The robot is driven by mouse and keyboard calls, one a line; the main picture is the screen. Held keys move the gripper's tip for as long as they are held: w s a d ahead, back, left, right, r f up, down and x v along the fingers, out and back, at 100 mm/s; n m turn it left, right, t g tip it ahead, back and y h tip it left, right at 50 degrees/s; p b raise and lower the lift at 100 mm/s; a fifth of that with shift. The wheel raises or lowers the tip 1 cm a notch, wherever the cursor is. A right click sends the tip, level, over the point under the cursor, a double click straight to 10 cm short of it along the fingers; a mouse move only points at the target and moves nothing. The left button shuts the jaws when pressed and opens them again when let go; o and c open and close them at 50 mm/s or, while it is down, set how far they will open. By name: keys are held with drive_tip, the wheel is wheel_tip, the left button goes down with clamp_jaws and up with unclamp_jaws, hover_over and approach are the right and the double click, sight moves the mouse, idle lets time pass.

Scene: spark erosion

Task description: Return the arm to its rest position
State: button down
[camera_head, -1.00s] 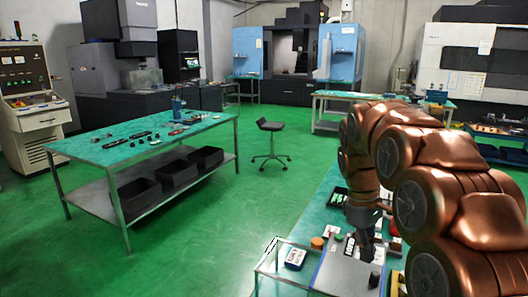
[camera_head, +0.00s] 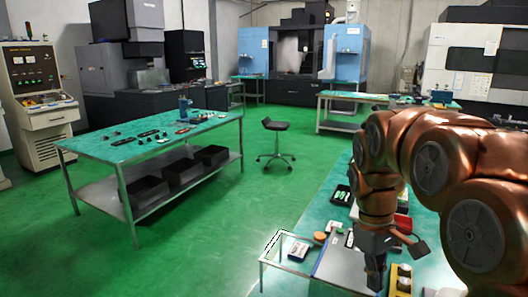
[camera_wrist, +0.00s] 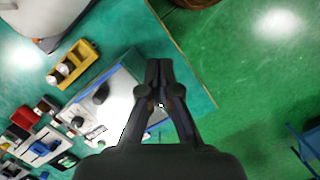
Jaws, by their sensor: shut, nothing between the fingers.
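My copper-coloured arm (camera_head: 440,150) comes in from the right in the head view and bends down over the near green table. My gripper (camera_head: 375,283) hangs at its end, pointing down in front of a grey box-like item (camera_head: 340,265) on that table. In the wrist view my gripper (camera_wrist: 159,65) has its two dark fingers together at the tips, with nothing held. There it shows over the pale box and the table's edge; its height above them is hard to tell.
The near table (camera_head: 318,215) carries small parts, an orange round piece (camera_head: 320,236) and a yellow holder (camera_wrist: 72,64). A stool (camera_head: 275,140) and another work table (camera_head: 100,150) stand beyond open green floor.

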drive_tip(key=s+a+f+m, duration=0.2)
drive_tip(key=s+f, duration=0.1)
drive_tip(key=s, duration=0.8)
drive_tip(key=s+a+f+m+y, duration=0.1)
drive_tip(key=s+a+f+m, duration=0.1)
drive_tip(key=s, duration=1)
wheel_tip(320, 180, down, 2)
drive_tip(key=shift+f+m+p, duration=0.2)
drive_tip(key=shift+m+p, duration=0.25)
drive_tip(key=shift+m, duration=0.35)
